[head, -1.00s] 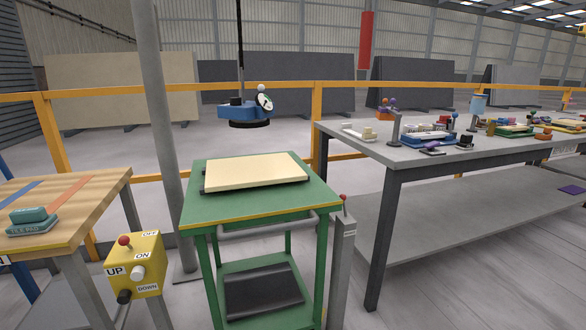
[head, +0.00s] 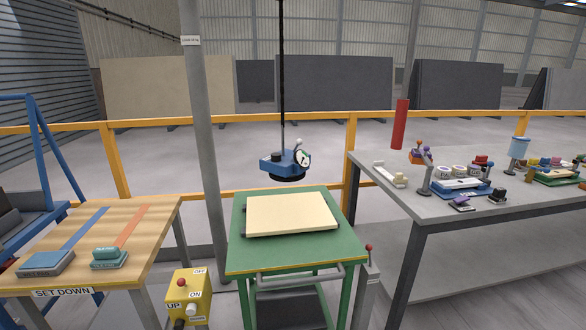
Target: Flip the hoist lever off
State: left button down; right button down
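A yellow control box (head: 188,296) stands low at the bottom, left of the middle. It has the labels UP, OFF and ON, a red knob (head: 182,283) at its top left and a pale knob (head: 190,309) below ON. Its lower part is cut off by the frame edge, and the lever's position is too small to tell. A blue hoist head (head: 285,166) with a round dial hangs on a dark cable above a cream slab (head: 290,214). Neither of my grippers is in view.
The slab lies on a green cart (head: 250,257). A post with a red-tipped lever (head: 368,247) stands right of it. A wooden SET DOWN table (head: 150,225) is at left, a grey bench (head: 425,207) with several items at right. A grey column (head: 203,130) rises behind the box.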

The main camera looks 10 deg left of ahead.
aim_at(181, 282)
jog(key=k+u, duration=0.15)
jog(key=u, duration=1)
jog(key=j, duration=0.1)
